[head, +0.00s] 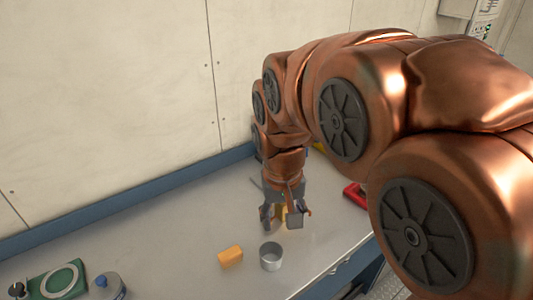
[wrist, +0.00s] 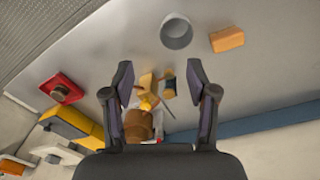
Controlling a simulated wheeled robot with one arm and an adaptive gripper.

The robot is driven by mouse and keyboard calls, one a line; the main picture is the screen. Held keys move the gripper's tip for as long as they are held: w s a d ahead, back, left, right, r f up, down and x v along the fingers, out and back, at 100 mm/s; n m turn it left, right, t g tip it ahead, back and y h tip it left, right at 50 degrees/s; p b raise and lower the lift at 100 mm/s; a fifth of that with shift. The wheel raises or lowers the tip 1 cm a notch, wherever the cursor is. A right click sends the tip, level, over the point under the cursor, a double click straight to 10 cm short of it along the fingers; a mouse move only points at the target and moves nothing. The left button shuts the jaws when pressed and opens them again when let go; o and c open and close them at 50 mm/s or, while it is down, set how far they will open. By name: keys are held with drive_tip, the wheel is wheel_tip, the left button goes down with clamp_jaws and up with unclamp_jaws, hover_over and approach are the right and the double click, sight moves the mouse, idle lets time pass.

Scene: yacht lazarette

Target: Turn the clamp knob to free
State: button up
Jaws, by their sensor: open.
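My gripper (head: 281,215) points down over the grey bench, its fingers apart. The yellow piece (head: 284,212) also shows partly behind the fingers in the head view. It may belong to the clamp, but I cannot make out the knob or its setting. I cannot tell whether the fingers touch anything.
A grey metal cup (head: 271,257) and an orange block (head: 230,257) stand in front of my gripper. A red item (head: 355,195) lies to its right. A yellow case (wrist: 75,125) shows in the wrist view. A green item (head: 63,280) and a round tin (head: 108,287) lie at left.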

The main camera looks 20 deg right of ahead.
drive_tip(key=w+d+r+m+t+h+b, duration=0.15)
drive_tip(key=w+d, duration=0.25)
drive_tip(key=w, duration=0.8)
drive_tip(key=w+d+r+m+t+b, duration=0.2)
drive_tip(key=w+d, duration=0.1)
drive_tip(key=w, duration=0.9)
drive_tip(key=shift+p+x, duration=1.1)
drive_tip(key=shift+x, duration=2.65)
drive_tip(key=shift+w+d+r, duration=0.1)
drive_tip(key=shift+w+d, duration=0.05)
clamp_jaws()
